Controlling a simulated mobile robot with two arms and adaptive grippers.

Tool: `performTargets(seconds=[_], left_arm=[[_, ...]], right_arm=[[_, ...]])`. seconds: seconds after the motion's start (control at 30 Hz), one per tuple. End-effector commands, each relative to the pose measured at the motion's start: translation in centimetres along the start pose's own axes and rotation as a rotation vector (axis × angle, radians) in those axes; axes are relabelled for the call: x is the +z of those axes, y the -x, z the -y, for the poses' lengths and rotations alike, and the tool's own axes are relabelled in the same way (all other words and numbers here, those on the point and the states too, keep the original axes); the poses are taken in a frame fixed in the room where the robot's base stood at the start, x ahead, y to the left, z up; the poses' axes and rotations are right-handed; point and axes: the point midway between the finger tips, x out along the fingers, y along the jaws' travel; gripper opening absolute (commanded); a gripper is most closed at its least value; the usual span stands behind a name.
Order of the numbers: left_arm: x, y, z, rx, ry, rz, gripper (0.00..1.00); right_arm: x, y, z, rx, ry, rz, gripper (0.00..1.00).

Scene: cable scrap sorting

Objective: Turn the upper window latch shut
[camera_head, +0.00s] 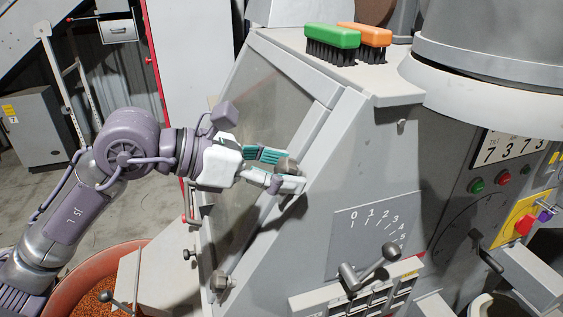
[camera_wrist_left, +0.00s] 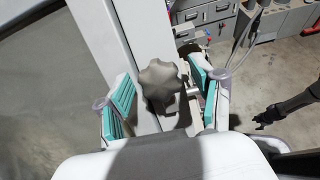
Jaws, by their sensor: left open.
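The upper window latch has a grey lobed knob (camera_head: 287,166), on the right side of the tilted window frame in the head view. In the left wrist view the knob (camera_wrist_left: 161,86) faces me, upright between the fingers. In the left wrist view the pads stand on both sides of the knob, with gaps visible. The fingers partly hide the latch in the head view.
A lower latch knob (camera_head: 221,282) sits at the window's bottom. Green (camera_head: 333,37) and orange (camera_head: 367,35) brushes lie on the machine's top. A lever (camera_head: 370,268) stands out below the number scale. An orange-rimmed bin (camera_head: 64,275) stands at lower left.

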Motion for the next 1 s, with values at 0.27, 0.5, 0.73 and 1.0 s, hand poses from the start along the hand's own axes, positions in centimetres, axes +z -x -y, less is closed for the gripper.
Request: performTargets(seconds=[0.27, 0.5, 0.73, 1.0], left_arm=[[0.0, -0.1, 0.0, 0.000, 0.000, 0.000, 0.60], [0.0, 0.0, 0.0, 0.001, 0.000, 0.000, 0.20], [-0.1, 0.0, -0.1, 0.000, -0.005, 0.001, 0.06], [-0.3, -0.1, -0.1, -0.009, -0.090, 0.003, 0.06]], right_arm=[[-0.1, 0.0, 0.0, 0.000, 0.000, -0.001, 0.53], [-0.1, 0.0, -0.1, 0.001, 0.000, -0.001, 0.53], [0.0, -0.2, -0.3, 0.004, 0.001, -0.001, 0.53], [0.1, -2.0, -0.4, 0.005, 0.002, -0.001, 0.53]])
